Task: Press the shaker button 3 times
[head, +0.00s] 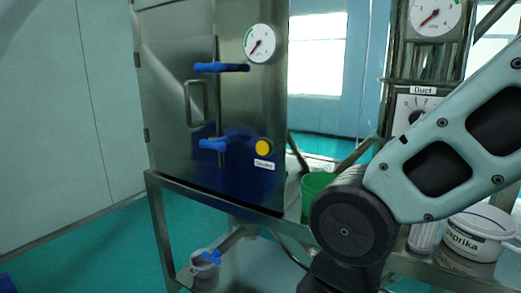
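A round yellow button (263,147) sits on the lower right of the steel cabinet front (233,120). A small white label (264,165) is just below it; its print is too small to read surely. The button's face is unobstructed, and whether it is pressed in cannot be told. My arm comes in from the right, with its dark joint below and right of the button. My gripper is not in view, so its opening and anything in it are hidden.
Blue-handled levers (222,67) and a gauge (260,43) are on the cabinet. A green container (316,187) stands partly behind my arm. A Duct panel (410,106) with a knob and a paprika tub (474,235) are at right. Green floor lies open at left.

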